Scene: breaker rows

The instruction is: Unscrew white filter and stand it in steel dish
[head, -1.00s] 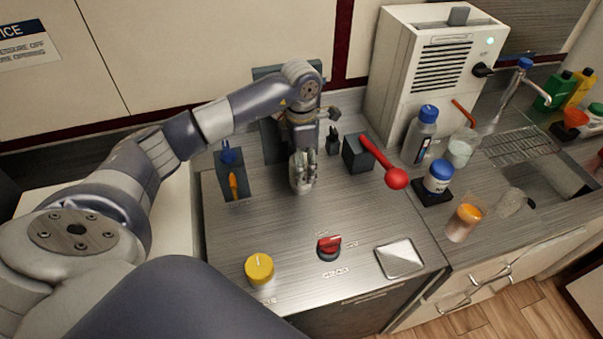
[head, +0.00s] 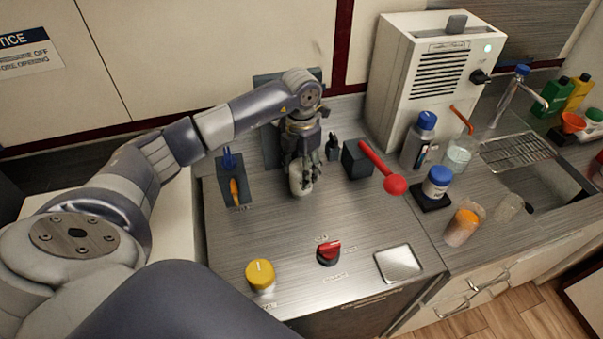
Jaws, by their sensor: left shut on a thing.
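The white filter (head: 300,184) is upright in front of the grey back plate (head: 271,146); its lower part shows, and its upper part is hidden by my gripper. My left gripper (head: 304,172) reaches down from above with its fingers shut around the filter. I cannot tell whether the filter is still threaded in its mount. The steel dish (head: 399,262), a shallow square tray, lies empty at the front right of the bench. My right gripper is not in view.
A red-balled lever (head: 394,184) on a dark block stands right of the filter. A red knob (head: 328,253) and a yellow knob (head: 260,274) sit at the front. A blue-capped jar (head: 437,182) stands further right. Bench between filter and dish is mostly clear.

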